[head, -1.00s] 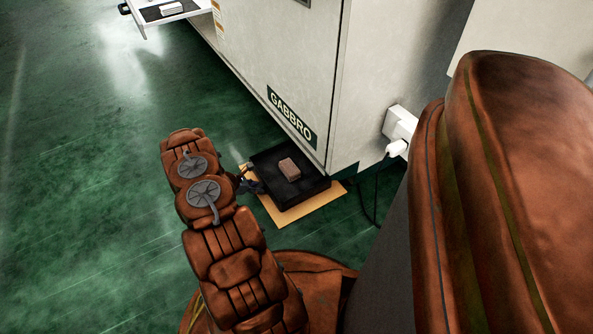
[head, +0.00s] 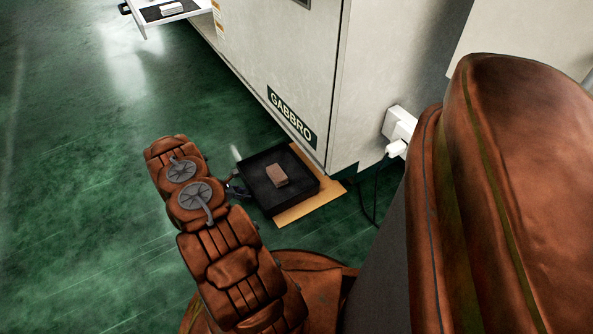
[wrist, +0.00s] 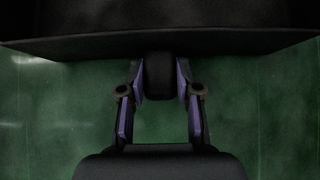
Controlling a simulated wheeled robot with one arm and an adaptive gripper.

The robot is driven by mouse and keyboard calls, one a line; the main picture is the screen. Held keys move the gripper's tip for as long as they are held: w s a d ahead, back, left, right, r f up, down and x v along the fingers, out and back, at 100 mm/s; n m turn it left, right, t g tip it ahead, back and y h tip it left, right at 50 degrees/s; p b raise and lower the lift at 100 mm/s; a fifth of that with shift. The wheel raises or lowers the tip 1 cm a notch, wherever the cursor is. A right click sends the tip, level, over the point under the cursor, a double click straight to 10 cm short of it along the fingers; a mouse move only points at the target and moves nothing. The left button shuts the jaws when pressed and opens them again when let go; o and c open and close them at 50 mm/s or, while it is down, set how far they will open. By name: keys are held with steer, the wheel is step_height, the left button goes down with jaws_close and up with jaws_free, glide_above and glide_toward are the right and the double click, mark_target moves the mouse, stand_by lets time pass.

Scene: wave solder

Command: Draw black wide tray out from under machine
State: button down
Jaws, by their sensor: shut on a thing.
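The black wide tray (head: 255,182) lies low by the machine's near corner in the head view, with a small brownish block (head: 277,176) in it. It overlaps a tan flat sheet (head: 318,206) on the floor. My gripper (head: 236,190) is at the tray's left side, partly hidden by my arm. In the wrist view, my gripper (wrist: 160,82) is shut on a dark knob-like handle on the tray's near wall (wrist: 75,46). The inside of the tray is mostly dark there.
The white machine (head: 300,70) marked GABBRO stands behind and right of the tray. A black cable (head: 363,200) hangs from a white plug box (head: 400,123) at its right side. A shelf with another block (head: 172,8) juts out at top left. Green floor at left is clear.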

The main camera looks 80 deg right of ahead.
steer(key=shift+w+a, duration=0.95)
steer(key=shift+w, duration=0.15)
steer(key=shift+w+a, duration=2)
steer(key=shift+w, duration=0.2)
steer(key=shift+w+a, duration=2)
steer(key=shift+w, duration=0.2)
steer(key=shift+w+a, duration=0.1)
steer(key=shift+w+a, duration=0.8)
steer(key=shift+w, duration=0.05)
steer(key=c, duration=0.7)
jaws_free()
